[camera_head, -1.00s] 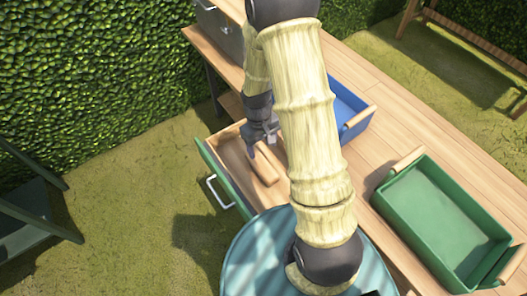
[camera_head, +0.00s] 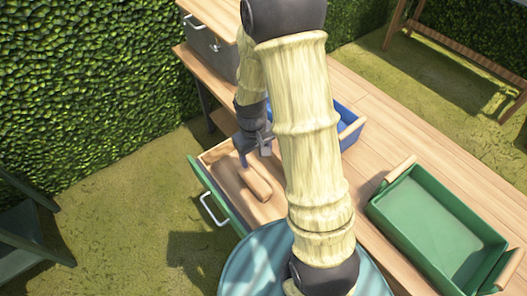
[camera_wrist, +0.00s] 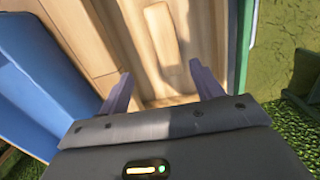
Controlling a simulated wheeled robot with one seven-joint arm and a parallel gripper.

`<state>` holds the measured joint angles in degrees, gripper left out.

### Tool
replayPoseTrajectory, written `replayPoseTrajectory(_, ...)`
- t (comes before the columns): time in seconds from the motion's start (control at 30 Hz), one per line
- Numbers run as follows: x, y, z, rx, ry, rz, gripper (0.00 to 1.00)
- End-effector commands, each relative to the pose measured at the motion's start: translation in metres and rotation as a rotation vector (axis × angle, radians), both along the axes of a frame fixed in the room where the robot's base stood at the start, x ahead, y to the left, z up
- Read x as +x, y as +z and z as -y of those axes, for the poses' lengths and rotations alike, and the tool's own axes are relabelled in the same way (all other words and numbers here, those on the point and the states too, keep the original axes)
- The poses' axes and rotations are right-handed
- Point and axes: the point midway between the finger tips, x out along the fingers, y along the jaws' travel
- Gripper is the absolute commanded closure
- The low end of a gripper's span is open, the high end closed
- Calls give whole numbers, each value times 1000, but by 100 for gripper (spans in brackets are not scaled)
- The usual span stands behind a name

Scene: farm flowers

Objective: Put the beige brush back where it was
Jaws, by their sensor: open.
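The beige brush (camera_head: 255,184) lies in the open drawer (camera_head: 222,195), which has a wooden inside and a green front. It shows in the wrist view as a long wooden shape (camera_wrist: 162,38) on the drawer floor, partly shaded. My gripper (camera_head: 243,160) is above the far end of the drawer, near the brush's far end. In the wrist view my gripper (camera_wrist: 160,82) is open, its two purple-grey fingers apart with nothing between them. The brush is beyond the fingertips, apart from them. My arm hides part of the drawer's right side in the head view.
A blue tray (camera_head: 348,125) and a green tray (camera_head: 440,225) stand on the wooden worktop (camera_head: 385,130). A grey box (camera_head: 207,45) is at its far left end. A round blue-green surface (camera_head: 255,265) is at the front. Grass left of the drawer is clear.

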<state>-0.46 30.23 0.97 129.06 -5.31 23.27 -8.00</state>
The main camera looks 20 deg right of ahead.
Motion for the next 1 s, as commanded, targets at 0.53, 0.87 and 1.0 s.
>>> replayPoseTrajectory(0.53,-64,104,2,41,-209,239,35)
replayPoseTrajectory(0.87,-78,115,2,53,-247,277,35)
replayPoseTrajectory(1.0,-78,115,2,53,-246,277,35)
